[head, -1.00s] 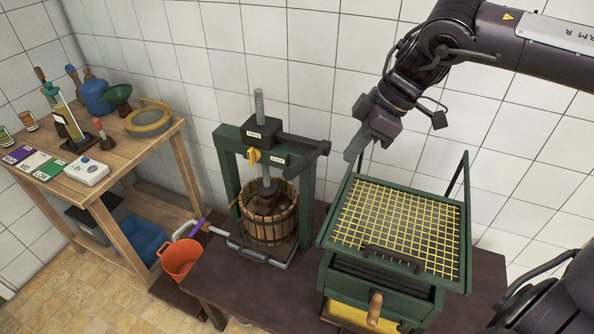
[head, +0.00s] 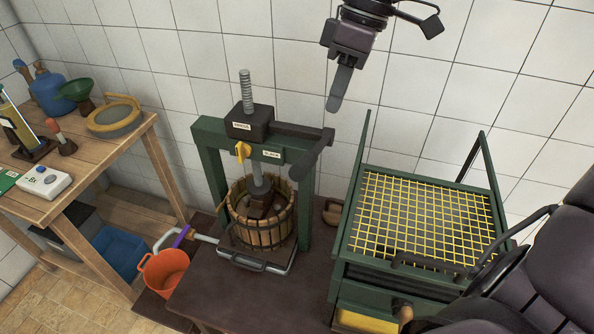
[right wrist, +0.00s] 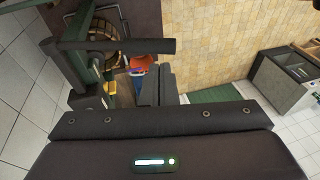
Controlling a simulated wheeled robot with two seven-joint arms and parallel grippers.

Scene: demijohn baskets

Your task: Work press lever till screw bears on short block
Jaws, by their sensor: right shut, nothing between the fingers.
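The green press frame (head: 213,165) stands on the dark bench, with a threaded screw (head: 246,92) through its black head (head: 249,122). The dark press lever (head: 300,132) sticks out to the right of the head, its grip hanging at the end. In the right wrist view the lever (right wrist: 120,46) crosses the upper left. Below, the slatted wooden basket (head: 262,232) holds dark wooden pieces (head: 262,207) under the screw's foot. I cannot tell which is the short block, or whether the screw touches it. My right gripper (head: 338,92) is shut and empty, above and right of the lever, apart from it. My left gripper is out of view.
A green box with a yellow grid (head: 425,222) and upright side bars stands right of the press. An orange bucket (head: 164,272) sits left of the basket. A wooden table (head: 95,160) with bottles and tools is at left. A tiled wall is behind.

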